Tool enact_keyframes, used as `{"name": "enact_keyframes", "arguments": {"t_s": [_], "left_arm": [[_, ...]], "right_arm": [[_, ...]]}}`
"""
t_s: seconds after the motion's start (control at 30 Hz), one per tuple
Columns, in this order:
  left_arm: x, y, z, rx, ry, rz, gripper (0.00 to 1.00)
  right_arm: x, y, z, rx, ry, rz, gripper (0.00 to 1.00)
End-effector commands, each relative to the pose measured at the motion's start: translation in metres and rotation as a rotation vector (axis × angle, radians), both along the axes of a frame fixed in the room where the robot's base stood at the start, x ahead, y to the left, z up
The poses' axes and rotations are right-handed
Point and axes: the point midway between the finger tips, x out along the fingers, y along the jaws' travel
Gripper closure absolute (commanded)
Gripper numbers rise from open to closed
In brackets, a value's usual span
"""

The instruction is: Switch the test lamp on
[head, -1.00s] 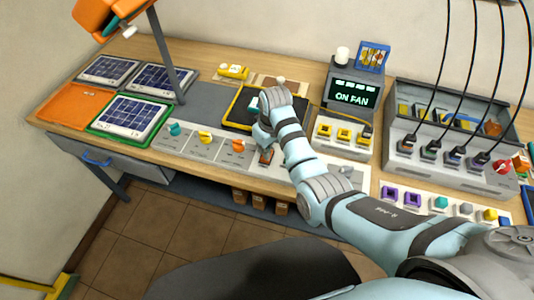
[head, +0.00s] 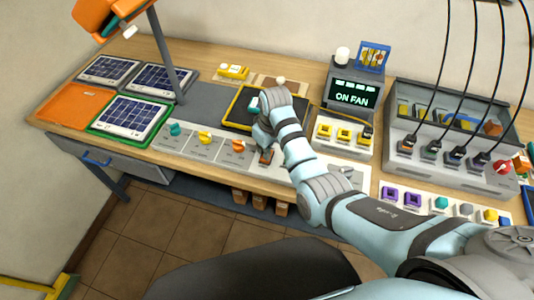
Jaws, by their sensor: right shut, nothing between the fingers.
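An orange lamp head (head: 98,16) hangs from a grey post at the top left; no glow shows on it. A pale switch panel (head: 190,146) runs along the front of the bench, with a teal knob (head: 174,130), a yellow knob (head: 205,137) and an orange knob (head: 238,145). My right gripper (head: 265,157) is shut and empty, pointing down at the panel's right part, just right of the orange knob. It hides what is under its tips, so I cannot tell whether it touches a control. My left gripper is not in view.
A display (head: 353,94) reads "ON FAN" above a unit with yellow sockets (head: 343,133). A grey charger box (head: 440,148) with black cables stands at the right. Solar panels (head: 130,115) and an orange tray (head: 70,105) lie at the left.

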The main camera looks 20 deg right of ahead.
Motion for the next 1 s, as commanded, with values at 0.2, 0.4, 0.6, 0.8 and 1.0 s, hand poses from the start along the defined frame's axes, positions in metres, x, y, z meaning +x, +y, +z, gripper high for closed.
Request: {"name": "enact_keyframes", "arguments": {"t_s": [0.2,0.4,0.6,0.8,1.0], "left_arm": [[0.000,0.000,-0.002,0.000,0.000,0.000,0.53],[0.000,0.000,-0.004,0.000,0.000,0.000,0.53],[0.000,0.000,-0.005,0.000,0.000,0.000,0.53],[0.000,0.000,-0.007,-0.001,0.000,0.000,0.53],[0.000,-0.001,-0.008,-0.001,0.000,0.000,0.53]], "right_arm": [[0.000,0.000,-0.004,0.000,0.001,0.000,1.00],[0.000,0.000,-0.007,0.000,0.001,0.000,1.00],[0.000,0.000,-0.010,0.000,0.001,0.000,1.00],[0.000,0.000,-0.013,0.000,0.000,0.000,1.00],[0.000,0.000,-0.016,0.000,0.000,0.000,1.00]]}}
